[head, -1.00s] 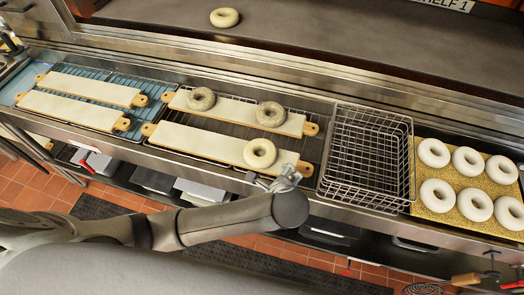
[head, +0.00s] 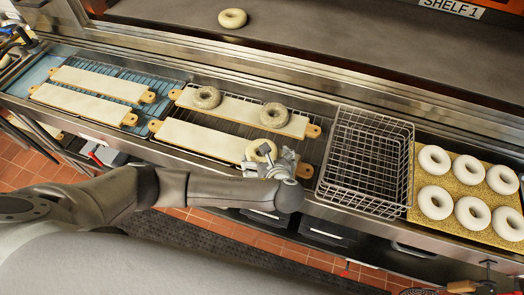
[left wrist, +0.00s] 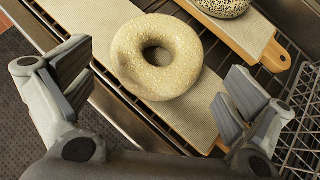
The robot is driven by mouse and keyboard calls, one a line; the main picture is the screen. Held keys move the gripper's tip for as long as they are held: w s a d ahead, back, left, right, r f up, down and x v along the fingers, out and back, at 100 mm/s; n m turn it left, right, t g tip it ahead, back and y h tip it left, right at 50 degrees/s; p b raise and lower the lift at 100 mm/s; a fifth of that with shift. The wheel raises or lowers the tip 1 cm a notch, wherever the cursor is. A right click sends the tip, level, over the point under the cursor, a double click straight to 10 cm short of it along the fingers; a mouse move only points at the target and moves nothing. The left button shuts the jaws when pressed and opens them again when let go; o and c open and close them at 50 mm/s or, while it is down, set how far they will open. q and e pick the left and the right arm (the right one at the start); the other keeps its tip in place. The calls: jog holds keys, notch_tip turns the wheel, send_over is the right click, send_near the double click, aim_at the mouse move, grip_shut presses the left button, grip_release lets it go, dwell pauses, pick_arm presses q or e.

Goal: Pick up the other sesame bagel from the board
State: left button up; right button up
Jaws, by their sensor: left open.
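A pale sesame bagel (left wrist: 157,57) lies near the right end of the front board in the middle of the counter; in the head view this bagel (head: 257,149) is partly hidden by my gripper. My left gripper (head: 272,160) is open and empty at that bagel. In the left wrist view the gripper fingers (left wrist: 150,95) stand apart on either side of it, and it lies between and a little beyond them. The front board (head: 190,136) is cloth-covered with a wooden handle. Two darker seeded bagels (head: 207,97) lie on the board behind. My right gripper is not in view.
A wire basket (head: 369,151) stands just right of the boards. A gold tray (head: 455,221) with several plain white bagels is farther right. Two empty boards (head: 84,104) lie at left. One bagel (head: 232,18) sits on the shelf at the back.

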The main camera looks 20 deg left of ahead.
pick_arm(q)
jog(key=shift+p+x, duration=0.5)
jog(key=shift+x, duration=1.55)
jog(key=shift+c, duration=0.4)
jog(key=shift+r, duration=0.1)
jog(key=c, duration=0.7)
jog(key=shift+r, duration=0.1)
